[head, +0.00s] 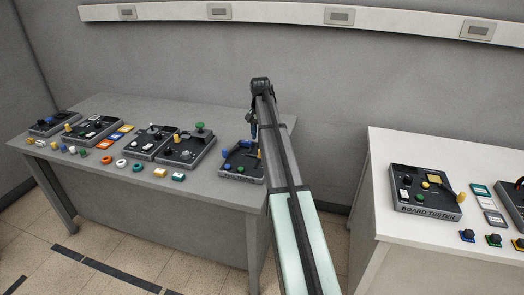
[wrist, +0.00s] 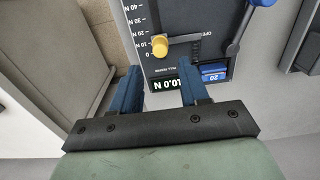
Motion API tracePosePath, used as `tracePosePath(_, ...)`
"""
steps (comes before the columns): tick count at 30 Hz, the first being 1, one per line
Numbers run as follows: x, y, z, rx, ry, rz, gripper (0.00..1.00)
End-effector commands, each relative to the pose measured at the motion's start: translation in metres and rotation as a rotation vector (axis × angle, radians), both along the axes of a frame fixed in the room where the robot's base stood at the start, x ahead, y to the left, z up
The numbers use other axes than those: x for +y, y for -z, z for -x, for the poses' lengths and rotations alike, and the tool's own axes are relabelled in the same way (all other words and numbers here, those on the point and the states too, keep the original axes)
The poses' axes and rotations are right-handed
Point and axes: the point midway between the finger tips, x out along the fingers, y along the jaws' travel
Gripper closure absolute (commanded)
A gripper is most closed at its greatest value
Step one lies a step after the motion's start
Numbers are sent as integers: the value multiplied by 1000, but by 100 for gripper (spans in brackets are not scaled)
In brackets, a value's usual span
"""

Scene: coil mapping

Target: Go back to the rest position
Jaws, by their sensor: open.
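My gripper (wrist: 159,76) shows in the wrist view with its two blue fingers apart and nothing between them. In the head view my gripper (head: 254,131) hangs from the arm over the right end of the grey table (head: 230,192). Just below it is a dark force-gauge station (head: 229,168) with a blue lever and a yellow knob. In the wrist view the same station shows a scale, a yellow knob (wrist: 159,46), a display reading 10.0 N (wrist: 165,84) and a blue block marked 20 (wrist: 214,72). Whether the fingers touch the station is unclear.
Several dark stations, such as one with a green knob (head: 187,150), and small coloured parts stand along the grey table to the left. A white table (head: 392,243) with a board tester (head: 425,190) stands at right. A gap of floor separates the tables.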

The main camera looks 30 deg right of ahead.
Motion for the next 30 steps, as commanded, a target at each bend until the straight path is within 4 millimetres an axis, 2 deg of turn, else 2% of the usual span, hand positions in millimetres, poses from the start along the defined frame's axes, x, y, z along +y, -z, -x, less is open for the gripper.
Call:
tracePosePath(14,0,-1,0,1,0,-1,55)
tracePosePath(17,7,2,3,5,-6,-2,55)
tracePosePath(20,32,13,14,19,-29,-8,55)
tracePosePath(23,74,30,34,45,-69,-17,55)
tracePosePath(27,143,58,73,95,-140,-30,55)
tracePosePath(30,184,75,100,127,-186,-36,55)
